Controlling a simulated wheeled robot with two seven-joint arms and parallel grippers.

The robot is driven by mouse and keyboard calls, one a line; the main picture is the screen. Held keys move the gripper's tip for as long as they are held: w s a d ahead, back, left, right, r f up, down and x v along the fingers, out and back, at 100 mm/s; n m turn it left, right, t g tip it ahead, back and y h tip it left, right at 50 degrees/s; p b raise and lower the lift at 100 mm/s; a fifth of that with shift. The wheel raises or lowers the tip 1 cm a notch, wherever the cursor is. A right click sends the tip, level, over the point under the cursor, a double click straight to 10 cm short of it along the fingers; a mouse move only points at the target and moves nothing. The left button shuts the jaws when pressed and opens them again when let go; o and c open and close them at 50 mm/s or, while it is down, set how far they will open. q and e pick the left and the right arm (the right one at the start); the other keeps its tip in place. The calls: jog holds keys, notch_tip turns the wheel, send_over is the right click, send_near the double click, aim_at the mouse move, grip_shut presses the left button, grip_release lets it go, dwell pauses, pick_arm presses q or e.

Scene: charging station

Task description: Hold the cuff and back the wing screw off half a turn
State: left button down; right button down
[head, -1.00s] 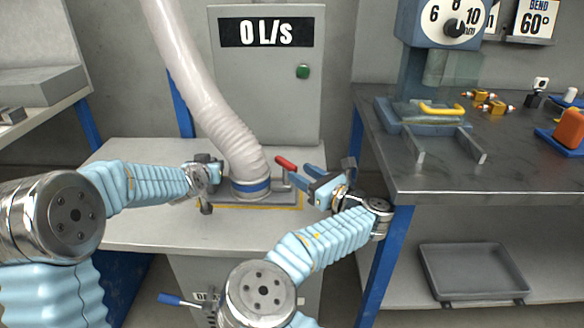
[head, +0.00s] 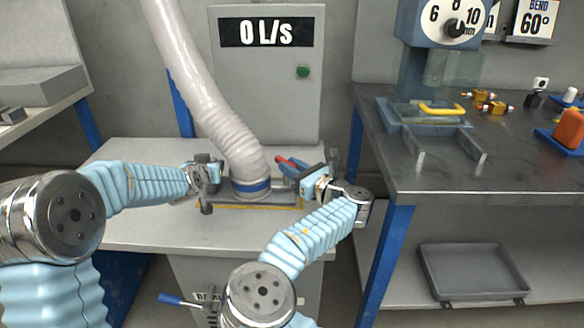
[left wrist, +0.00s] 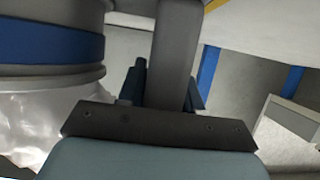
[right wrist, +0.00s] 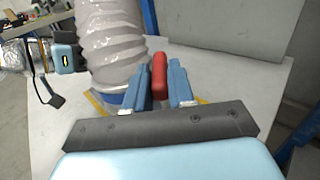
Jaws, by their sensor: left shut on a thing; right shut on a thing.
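The pale ribbed hose (head: 205,100) ends in a cuff with a blue band (head: 250,187) on the bench. The band also shows in the left wrist view (left wrist: 50,45). My left gripper (head: 216,174) is at the cuff's left side. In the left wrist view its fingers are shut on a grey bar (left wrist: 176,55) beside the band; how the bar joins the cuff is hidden. My right gripper (head: 288,168) is right of the cuff. Its blue fingers are shut on the red wing screw handle (right wrist: 159,74), which stands between them in the right wrist view.
A grey cabinet (head: 265,90) with a "0 L/s" display and a green button (head: 303,71) stands behind.

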jog(key=g+y, duration=0.1)
jog(key=n+g, duration=0.1)
jog(key=n+y, duration=0.1)
jog(key=shift+w+d+g+y, duration=0.3)
jog(key=shift+w+g, duration=0.05)
jog(key=shift+g, duration=0.05)
jog(key=n+g+y, duration=0.1)
jog(key=n+g, duration=0.1)
jog(key=g, duration=0.1)
jog(key=shift+w+n+y, duration=0.1)
jog(key=shift+n+y, duration=0.3)
jog(key=c, duration=1)
grip_release()
jog(key=shift+c, duration=0.2)
